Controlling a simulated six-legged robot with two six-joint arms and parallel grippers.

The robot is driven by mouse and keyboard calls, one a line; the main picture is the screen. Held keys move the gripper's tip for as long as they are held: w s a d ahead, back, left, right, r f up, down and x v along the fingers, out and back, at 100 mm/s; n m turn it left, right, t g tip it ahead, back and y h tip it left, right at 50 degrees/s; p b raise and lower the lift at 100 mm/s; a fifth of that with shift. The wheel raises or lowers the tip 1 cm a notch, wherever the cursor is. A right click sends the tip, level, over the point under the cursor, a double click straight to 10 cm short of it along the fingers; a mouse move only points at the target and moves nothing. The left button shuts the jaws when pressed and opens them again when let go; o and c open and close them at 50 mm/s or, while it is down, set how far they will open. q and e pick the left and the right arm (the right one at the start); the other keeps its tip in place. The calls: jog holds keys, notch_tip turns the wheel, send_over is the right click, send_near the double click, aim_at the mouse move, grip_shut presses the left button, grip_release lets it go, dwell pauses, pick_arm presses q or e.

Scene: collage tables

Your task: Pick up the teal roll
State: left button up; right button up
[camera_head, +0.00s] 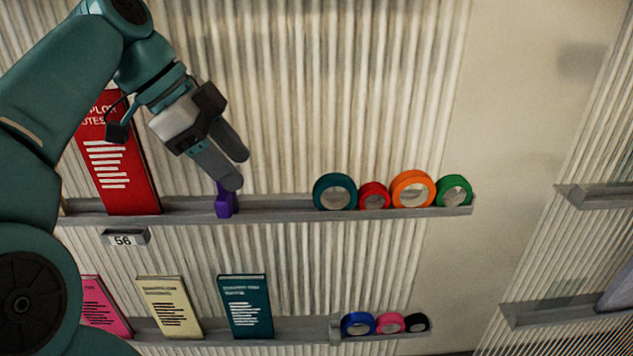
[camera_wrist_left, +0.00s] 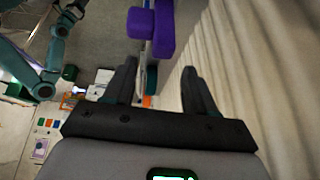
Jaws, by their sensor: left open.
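The teal roll (camera_head: 335,192) stands on edge on the upper grey shelf, leftmost in a row of tape rolls in the head view. My left gripper (camera_head: 236,167) is open and empty, above the shelf and left of the teal roll, apart from it. Its two fingers also show in the left wrist view (camera_wrist_left: 159,68), spread with a gap between them. A purple object (camera_head: 226,200) stands on the shelf just below the fingertips; it also shows at the top of the left wrist view (camera_wrist_left: 163,28). I cannot pick out the teal roll surely there. My right gripper is not in view.
A red roll (camera_head: 373,195), an orange roll (camera_head: 412,189) and a green roll (camera_head: 454,190) follow closely to the right. A red book (camera_head: 118,165) stands left on the upper shelf (camera_head: 275,215). A lower shelf holds books and smaller rolls. The shelf between purple object and teal roll is clear.

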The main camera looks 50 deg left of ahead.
pick_arm(q)
jog(key=p, duration=0.4)
send_near(333, 177)
jog(key=x, duration=0.5)
jog(key=shift+s+a+f, duration=0.15)
jog(key=shift+s, duration=0.3)
jog(key=shift+w+d+f, duration=0.1)
jog(key=shift+w+d, duration=0.15)
jog(key=shift+w, duration=0.25)
jog(key=x, duration=0.5)
jog(key=shift+w+f+p, duration=0.1)
jog(key=shift+w+p, duration=0.05)
jog(key=shift+p, duration=0.2)
grip_shut()
